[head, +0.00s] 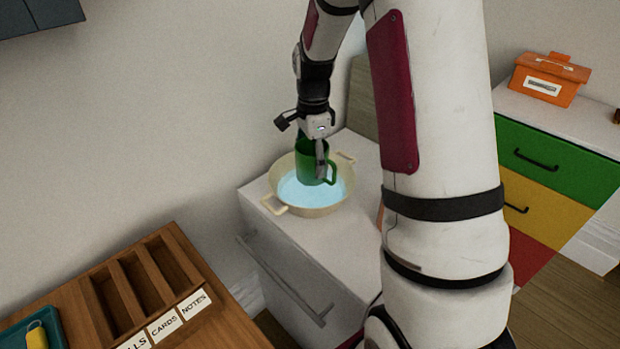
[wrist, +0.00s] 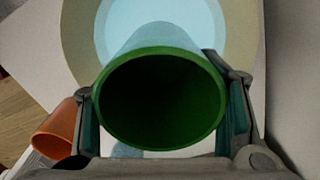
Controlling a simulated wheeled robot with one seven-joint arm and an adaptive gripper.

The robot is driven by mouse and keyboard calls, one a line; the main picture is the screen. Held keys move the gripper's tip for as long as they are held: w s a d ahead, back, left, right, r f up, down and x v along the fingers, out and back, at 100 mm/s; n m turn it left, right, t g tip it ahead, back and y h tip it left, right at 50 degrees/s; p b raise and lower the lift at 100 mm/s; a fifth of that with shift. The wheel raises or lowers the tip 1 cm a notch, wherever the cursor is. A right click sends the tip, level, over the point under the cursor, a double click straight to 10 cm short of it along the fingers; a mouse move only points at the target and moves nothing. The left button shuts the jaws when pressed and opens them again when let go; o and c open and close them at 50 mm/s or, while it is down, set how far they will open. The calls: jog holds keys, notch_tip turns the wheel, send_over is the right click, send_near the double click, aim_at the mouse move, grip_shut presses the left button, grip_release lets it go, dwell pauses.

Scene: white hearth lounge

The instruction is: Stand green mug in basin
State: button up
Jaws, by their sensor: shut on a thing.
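The green mug (head: 308,163) is upright in the head view, with its handle toward the right. My gripper (head: 320,150) is shut on it from above. In the wrist view my gripper (wrist: 165,120) has a finger on each side of the mug (wrist: 160,55), whose dark open mouth faces the camera. The basin (head: 317,208) is cream with two handles and a light blue inside, and stands on a white cabinet. The mug is over the basin's inside; I cannot tell whether its base touches the bottom. The basin also shows behind the mug in the wrist view (wrist: 245,45).
The white cabinet top (head: 263,215) is mostly clear around the basin. An orange cup-like thing (wrist: 55,130) stands at the left in the wrist view. A wooden sorter (head: 150,285) is at lower left. An orange box (head: 548,80) sits on coloured drawers at right. A wall is behind.

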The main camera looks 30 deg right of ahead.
aim_at(312, 176)
jog(key=shift+f, duration=2.7)
jog(key=shift+f, duration=0.1)
jog(key=o, duration=1.4)
notch_tip(312, 176, up, 12)
jog(key=s+a+r+n+t, duration=0.1)
jog(key=s+a+r+n, duration=0.8)
jog(key=s+r, duration=0.15)
jog(key=s+a+n, duration=0.2)
jog(key=s+n, duration=0.1)
jog(key=s, duration=0.3)
jog(key=s+a+n+t, duration=0.1)
jog(key=s+a+n, duration=0.1)
jog(key=s+n, duration=0.2)
jog(key=s+a+n, duration=0.2)
jog(key=s+n, duration=0.2)
jog(key=s, duration=0.5)
jog(key=shift+a+t+p, duration=0.25)
jog(key=shift+t+p, duration=0.05)
